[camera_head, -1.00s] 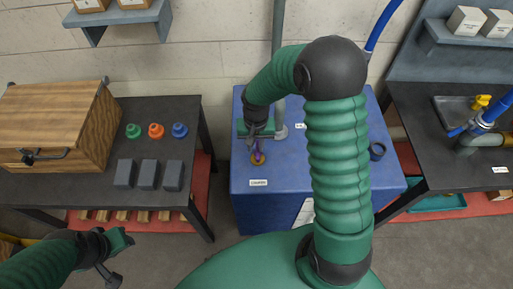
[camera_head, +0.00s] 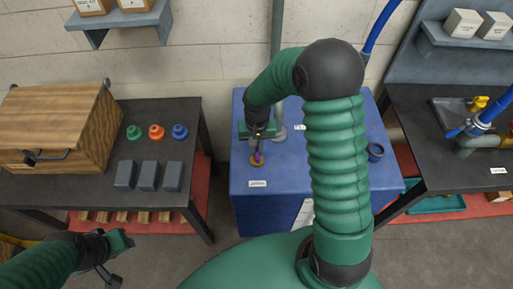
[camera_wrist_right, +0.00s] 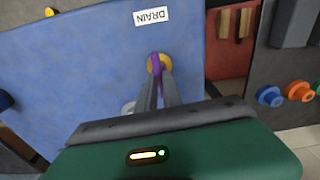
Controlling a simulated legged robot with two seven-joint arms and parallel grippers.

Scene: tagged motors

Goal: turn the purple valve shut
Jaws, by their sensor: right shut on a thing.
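The purple valve (camera_wrist_right: 155,61) sits on a round yellow-orange base on top of the blue cabinet (camera_head: 340,190), close to a white label that reads DRAIN (camera_wrist_right: 151,16) in the right wrist view. In the head view the valve (camera_head: 257,158) shows small below my right gripper. My right gripper (camera_wrist_right: 160,85) is shut on the purple valve, its two grey fingers on either side of the handle. My left gripper (camera_head: 118,262) is over the floor at the lower left, away from the valve; its jaw opening is not clear.
The left table holds a wooden box (camera_head: 55,125), coloured knobs (camera_head: 156,132) and grey blocks (camera_head: 148,175).

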